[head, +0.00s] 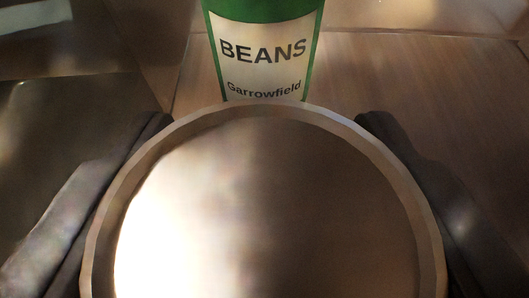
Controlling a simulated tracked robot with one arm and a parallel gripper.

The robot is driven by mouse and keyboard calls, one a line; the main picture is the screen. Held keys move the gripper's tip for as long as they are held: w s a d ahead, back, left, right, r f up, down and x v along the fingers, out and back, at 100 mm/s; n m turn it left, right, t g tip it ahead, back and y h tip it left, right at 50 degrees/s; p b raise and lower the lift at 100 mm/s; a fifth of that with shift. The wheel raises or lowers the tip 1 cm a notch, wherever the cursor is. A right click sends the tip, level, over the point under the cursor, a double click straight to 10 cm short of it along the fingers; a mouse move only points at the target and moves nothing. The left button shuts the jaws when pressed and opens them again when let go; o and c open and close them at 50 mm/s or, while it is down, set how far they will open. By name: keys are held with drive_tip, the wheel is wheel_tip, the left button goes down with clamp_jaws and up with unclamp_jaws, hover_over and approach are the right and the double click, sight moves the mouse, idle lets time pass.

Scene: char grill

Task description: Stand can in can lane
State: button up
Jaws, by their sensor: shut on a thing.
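A can's round metal end (265,190) with a raised rim fills the lower middle of the head view. My gripper (265,125) has one dark finger on each side of this can and is shut on it. The held can hides its own side and label. A second can (263,50), green with a cream label reading "BEANS Garrowfield", stands upright just beyond the held can. The held can's rim overlaps its lower part in the picture, so I cannot tell whether the two touch.
A brown wood-like surface (420,85) lies behind and to the right of the green can. A dark, glossy panel (65,150) is at the left. A pale edge runs along the back right. The lane's walls cannot be made out clearly.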

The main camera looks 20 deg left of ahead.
drive_tip(key=o, duration=1.2)
drive_tip(key=shift+s+r, duration=0.1)
drive_tip(key=b+v, duration=0.2)
drive_tip(key=v, duration=1)
drive_tip(key=s+d+r+m+t+h, duration=0.2)
drive_tip(key=d+r+m+h, duration=0.15)
drive_tip(key=d+r, duration=1.5)
drive_tip(key=shift+n, duration=0.35)
drive_tip(key=s+d+r, duration=0.3)
drive_tip(key=d, duration=0.1)
drive_tip(key=s+d+r, duration=0.3)
drive_tip(key=s+d, duration=0.1)
drive_tip(key=s+d+r, duration=0.3)
drive_tip(key=s, duration=0.1)
drive_tip(key=shift+s+d+r, duration=0.1)
drive_tip(key=shift+d+r, duration=0.25)
drive_tip(key=shift+d, duration=0.05)
